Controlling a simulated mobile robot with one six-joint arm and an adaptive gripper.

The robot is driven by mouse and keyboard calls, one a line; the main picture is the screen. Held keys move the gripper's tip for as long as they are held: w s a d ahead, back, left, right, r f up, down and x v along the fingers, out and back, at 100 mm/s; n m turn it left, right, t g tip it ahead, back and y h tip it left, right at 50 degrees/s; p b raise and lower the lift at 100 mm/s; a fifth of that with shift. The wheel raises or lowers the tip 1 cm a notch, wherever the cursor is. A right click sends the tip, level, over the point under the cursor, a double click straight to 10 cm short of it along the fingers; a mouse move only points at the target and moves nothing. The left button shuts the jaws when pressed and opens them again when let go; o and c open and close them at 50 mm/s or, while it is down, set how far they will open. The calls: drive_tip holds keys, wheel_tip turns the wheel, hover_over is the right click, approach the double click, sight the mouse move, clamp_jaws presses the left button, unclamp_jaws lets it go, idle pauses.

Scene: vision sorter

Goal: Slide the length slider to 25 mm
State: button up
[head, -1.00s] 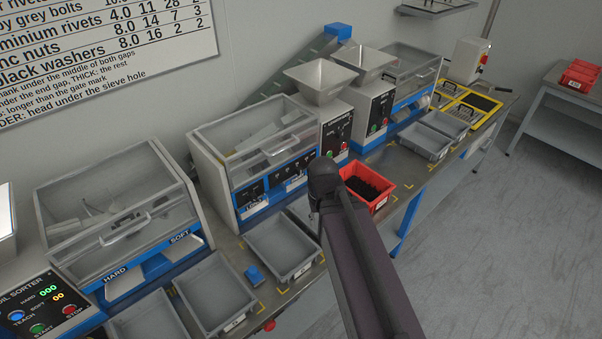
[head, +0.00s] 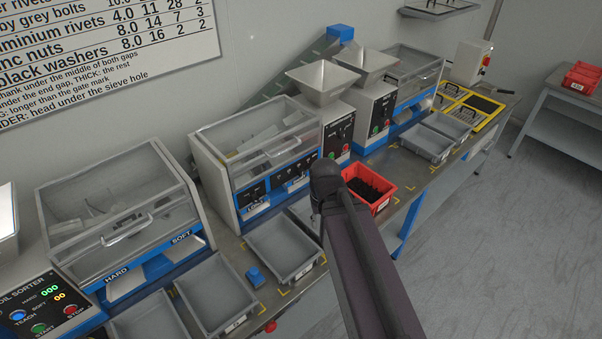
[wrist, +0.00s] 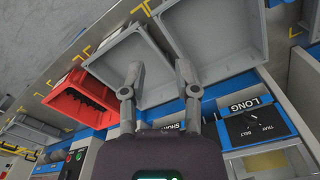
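The vision sorter (head: 262,140) stands mid-bench with a clear hood and a blue and black control panel (head: 279,181) along its front. The panel's sliders and marks are too small to read in the head view, so I cannot pick out the length slider or its setting. The wrist view shows part of the sorter front, with a LONG label, a dark panel with a knob (wrist: 249,124) and a partly covered SHORT label. My gripper (wrist: 159,72) is open and empty, its fingers apart over the grey trays in front of the sorter. My arm hides part of the bench in the head view.
A red bin of dark parts (head: 368,188) stands right of my arm. Grey trays (head: 285,247) line the bench front, with a small blue block (head: 255,275) between two. The foil sorter (head: 122,218) is at left; two hoppers (head: 320,82) stand at right.

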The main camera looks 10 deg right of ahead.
idle(0.3)
drive_tip(key=shift+w+f, duration=0.1)
clamp_jaws()
drive_tip(key=w+f+y+b, duration=0.1)
drive_tip(key=w+f+b, duration=0.1)
drive_tip(key=w, duration=0.1)
drive_tip(key=w+f+m+y+b, duration=0.1)
drive_tip(key=w+f+y+b, duration=0.1)
drive_tip(key=w+b, duration=0.1)
drive_tip(key=w+f+y+b, duration=0.2)
drive_tip(key=b, duration=0.1)
drive_tip(key=shift+w+a, duration=0.2)
drive_tip(key=shift+w, duration=0.2)
drive_tip(key=w+d+m+t+y+b, duration=0.2)
drive_tip(key=w+d+t+y+b, duration=0.2)
drive_tip(key=w+d+y+b, duration=0.8)
drive_tip(key=w+d+b, duration=0.4)
drive_tip(key=w, duration=0.2)
drive_tip(key=shift+d+r+t, duration=0.25)
drive_tip(key=shift+d+t, duration=0.05)
